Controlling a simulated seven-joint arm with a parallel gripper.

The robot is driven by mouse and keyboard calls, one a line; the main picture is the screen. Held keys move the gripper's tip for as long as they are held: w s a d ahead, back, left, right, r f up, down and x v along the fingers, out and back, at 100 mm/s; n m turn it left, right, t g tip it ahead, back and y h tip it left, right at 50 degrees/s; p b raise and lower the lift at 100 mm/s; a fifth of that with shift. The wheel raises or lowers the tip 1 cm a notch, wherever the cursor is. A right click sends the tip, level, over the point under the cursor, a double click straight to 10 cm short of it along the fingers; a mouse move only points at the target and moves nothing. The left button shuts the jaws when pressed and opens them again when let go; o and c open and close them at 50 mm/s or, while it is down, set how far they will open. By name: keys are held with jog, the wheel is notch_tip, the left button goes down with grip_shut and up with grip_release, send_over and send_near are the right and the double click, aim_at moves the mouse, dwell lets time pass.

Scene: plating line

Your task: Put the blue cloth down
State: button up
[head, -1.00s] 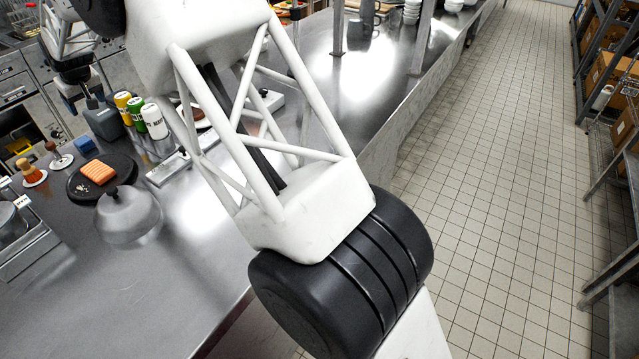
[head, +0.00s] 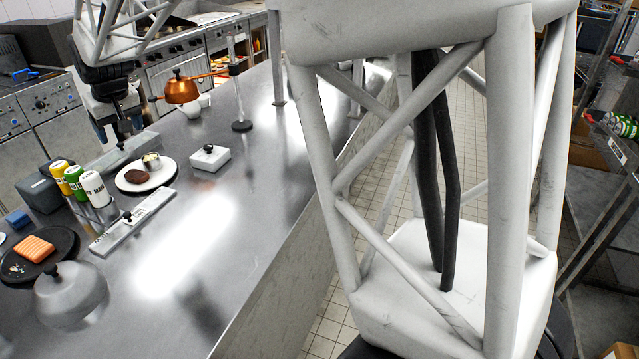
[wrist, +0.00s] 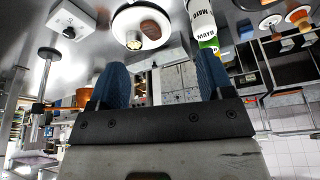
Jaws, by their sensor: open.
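A small blue block-like item (head: 17,219), perhaps the folded blue cloth, lies on the steel counter at the far left of the head view, behind a dark round board. I cannot tell for sure that it is cloth. My gripper (head: 122,132) is above the counter, behind the white plate and right of the bottles, apart from the blue item. In the wrist view my gripper (wrist: 162,85) has its two blue-padded fingers spread wide, with nothing held between them.

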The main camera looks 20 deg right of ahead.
jog(key=s+d+r+m+h, duration=0.1)
jog(key=s+d+r+m, duration=0.15)
jog(key=s+d, duration=1.7)
jog(key=s+d+f+m, duration=0.1)
jog(key=s+d, duration=0.3)
jog(key=s, duration=0.4)
jog(key=s+d+f+m, duration=0.1)
jog(key=s+d+f, duration=0.3)
jog(key=s, duration=0.4)
jog(key=s+d+f+m+h, duration=0.1)
jog(key=s+d+f, duration=0.2)
jog(key=s, duration=0.5)
jog(key=shift+d+f+g, duration=0.15)
jog(key=shift+d+g, duration=0.25)
jog(key=shift+d, duration=0.5)
jog(key=shift+o, duration=0.4)
jog(key=shift+s, duration=0.1)
